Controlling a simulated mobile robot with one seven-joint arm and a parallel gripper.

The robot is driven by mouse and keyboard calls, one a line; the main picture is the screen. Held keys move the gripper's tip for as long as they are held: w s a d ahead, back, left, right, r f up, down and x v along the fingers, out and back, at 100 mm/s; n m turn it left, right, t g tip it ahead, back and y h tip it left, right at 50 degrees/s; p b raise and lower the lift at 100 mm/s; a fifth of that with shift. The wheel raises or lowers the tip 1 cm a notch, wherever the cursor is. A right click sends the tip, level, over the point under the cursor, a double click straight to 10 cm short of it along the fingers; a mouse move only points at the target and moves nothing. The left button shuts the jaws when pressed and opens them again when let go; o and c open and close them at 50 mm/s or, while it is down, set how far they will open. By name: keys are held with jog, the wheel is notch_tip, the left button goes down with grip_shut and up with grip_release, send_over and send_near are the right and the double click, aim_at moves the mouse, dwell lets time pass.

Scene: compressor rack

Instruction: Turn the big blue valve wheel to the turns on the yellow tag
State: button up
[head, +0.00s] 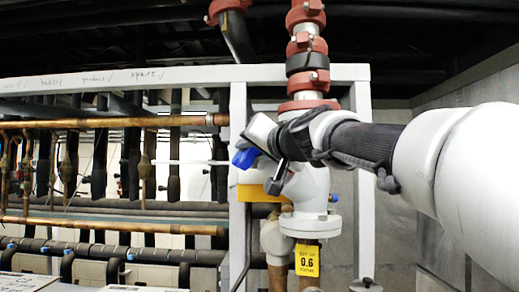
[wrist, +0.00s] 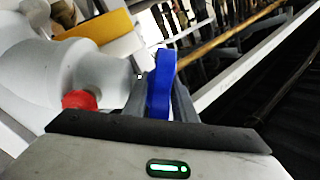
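The blue valve wheel (head: 245,157) shows in part at the left side of the white valve body (head: 308,188), with my arm and gripper hiding much of it. In the wrist view the wheel (wrist: 160,85) is seen nearly edge-on, upright between my two grey fingers. My gripper (head: 264,158) reaches in from the right, and its fingers (wrist: 162,105) look closed against both sides of the wheel's rim.
A pale frame post (head: 238,200) and top beam (head: 150,79) stand close to the valve. Red pipe fittings (head: 306,50) rise above it. A yellow block (head: 262,192) sits behind it. Copper pipes (head: 110,122) fill the rack at left. A grey wall (head: 450,90) is at right.

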grip_shut()
jog(key=shift+r+g+p, duration=0.3)
jog(key=shift+p, duration=0.35)
jog(key=shift+g+y+p, duration=0.3)
jog(key=shift+p, duration=0.2)
jog(key=shift+f+n+g, duration=0.2)
jog(key=shift+n+g, duration=0.2)
jog(key=shift+o, duration=0.4)
grip_release()
jog(key=shift+f, duration=0.1)
jog(key=b+v, duration=0.2)
jog(key=v, duration=1.5)
jog(key=shift+s+d, duration=0.15)
jog(key=shift+s, duration=0.05)
jog(key=shift+f, duration=0.2)
